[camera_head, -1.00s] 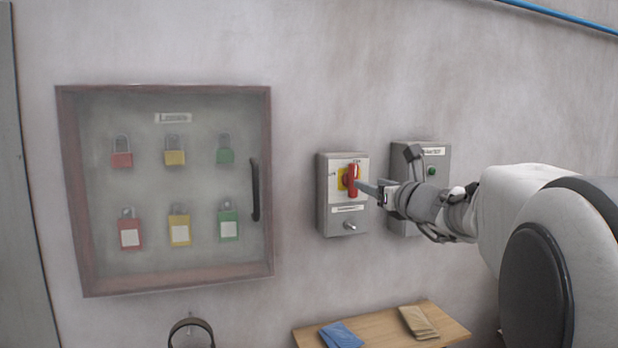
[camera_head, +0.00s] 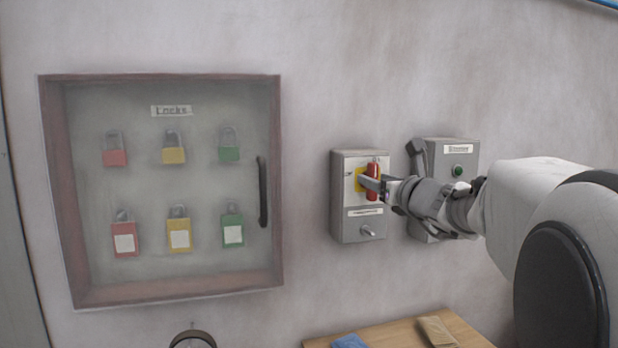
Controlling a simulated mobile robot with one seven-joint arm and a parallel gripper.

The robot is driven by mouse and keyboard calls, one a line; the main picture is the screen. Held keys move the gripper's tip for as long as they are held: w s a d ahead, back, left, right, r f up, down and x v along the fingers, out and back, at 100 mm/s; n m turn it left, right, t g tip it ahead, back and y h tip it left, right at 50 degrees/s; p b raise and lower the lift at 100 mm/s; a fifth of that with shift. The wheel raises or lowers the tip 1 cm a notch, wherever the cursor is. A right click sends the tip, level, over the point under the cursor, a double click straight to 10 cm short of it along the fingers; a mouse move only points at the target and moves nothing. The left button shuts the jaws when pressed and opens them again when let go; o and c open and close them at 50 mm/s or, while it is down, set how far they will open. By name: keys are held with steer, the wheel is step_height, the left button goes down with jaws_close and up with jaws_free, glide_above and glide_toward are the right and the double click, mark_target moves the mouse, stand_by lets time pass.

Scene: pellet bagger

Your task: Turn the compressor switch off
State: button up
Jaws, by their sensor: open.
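The compressor switch (camera_head: 373,170) is a red handle on a yellow plate, on the front of a grey wall box (camera_head: 343,220) with a small label and a metal knob below it. The handle stands upright. My gripper (camera_head: 366,184) is open at the handle, coming from the right, with its fingers partly in front of the red handle and yellow plate. I cannot tell whether the fingers touch the handle. The fingers hide part of the handle.
A second grey box (camera_head: 466,167) with a green button is behind my arm at right. A glass-fronted lock cabinet (camera_head: 160,293) with several padlocks hangs at left. A wooden shelf (camera_head: 395,334) with a blue cloth (camera_head: 349,341) and a tan cloth (camera_head: 437,331) is below.

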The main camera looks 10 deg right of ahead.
steer(key=shift+w, duration=0.25)
jaws_close()
steer(key=shift+f+n+b, duration=0.1)
steer(key=shift+n+b, duration=0.2)
steer(key=shift+b, duration=0.2)
steer(key=shift+a+f+n+b, duration=0.1)
steer(key=shift+a+n+b, duration=0.05)
steer(key=shift+n+b, duration=2.7)
steer(key=shift+a+f+n+b, duration=0.1)
steer(key=shift+n+b, duration=2.75)
steer(key=shift+n, duration=0.05)
steer(key=shift+a+f+n+b, duration=0.1)
steer(key=shift+a+n+b, duration=0.05)
steer(key=shift+n+b, duration=2.7)
